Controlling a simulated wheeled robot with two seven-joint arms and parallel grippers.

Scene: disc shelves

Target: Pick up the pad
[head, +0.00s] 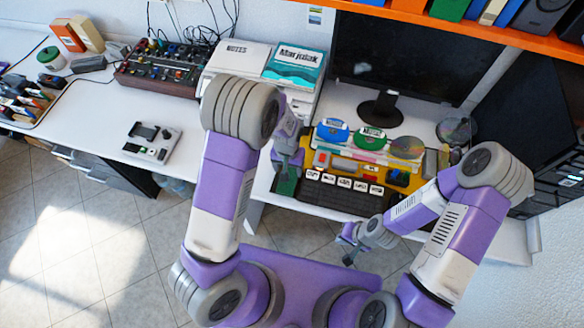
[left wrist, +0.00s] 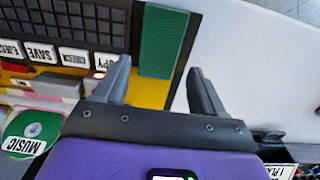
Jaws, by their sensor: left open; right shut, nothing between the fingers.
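My right gripper (head: 349,245) is shut and empty, off the front edge of the desk.
A yellow panel (head: 312,160) with labelled black keys (head: 342,190) stands right of the pad. Discs (head: 332,130) stand behind the keys, before a monitor (head: 400,65). White desk (left wrist: 235,50) is clear on the pad's other side. An orange shelf (head: 440,22) hangs above.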

